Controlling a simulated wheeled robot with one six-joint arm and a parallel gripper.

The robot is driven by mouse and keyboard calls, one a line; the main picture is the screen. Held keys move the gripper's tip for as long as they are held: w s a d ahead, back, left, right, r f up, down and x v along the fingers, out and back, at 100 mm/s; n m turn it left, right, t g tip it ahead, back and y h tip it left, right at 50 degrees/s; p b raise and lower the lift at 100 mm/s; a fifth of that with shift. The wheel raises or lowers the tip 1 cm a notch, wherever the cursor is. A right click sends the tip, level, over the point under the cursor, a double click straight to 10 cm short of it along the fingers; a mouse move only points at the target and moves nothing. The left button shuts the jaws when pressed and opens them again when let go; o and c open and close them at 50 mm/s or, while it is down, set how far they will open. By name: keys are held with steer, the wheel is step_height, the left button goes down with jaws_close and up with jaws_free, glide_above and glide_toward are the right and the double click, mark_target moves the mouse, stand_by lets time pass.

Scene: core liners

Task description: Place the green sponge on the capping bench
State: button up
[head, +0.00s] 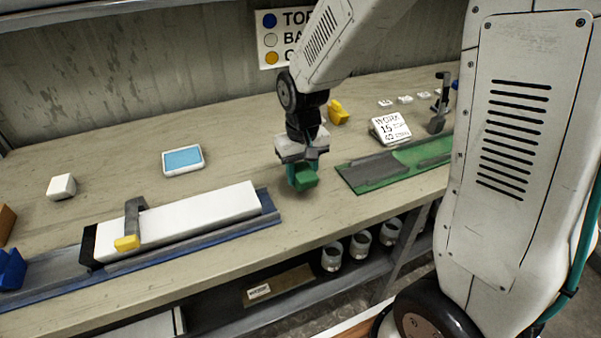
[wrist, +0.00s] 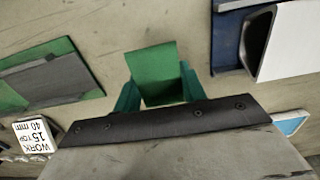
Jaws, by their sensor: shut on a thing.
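The green sponge (head: 306,179) is held between the fingers of my gripper (head: 300,174), over the middle of the bench. The wrist view also shows the sponge (wrist: 154,72) between the teal fingers of the gripper (wrist: 158,90). The gripper is shut on it. The capping bench (head: 232,128) is a long pale worktop along the wall. The sponge is at or just above the bare surface near the front edge; I cannot tell whether it touches.
A green mat (head: 370,177) with grey pieces is to the right. A blue-topped tray (head: 183,160), a white block (head: 61,187) and a yellow piece (head: 338,112) stand on the bench. Cups (head: 332,257) sit on the shelf below.

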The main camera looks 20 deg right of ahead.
steer(key=shift+w+d+f, duration=0.1)
steer(key=shift+f, duration=1.7)
steer(key=o, duration=0.9)
steer(key=shift+f, duration=0.15)
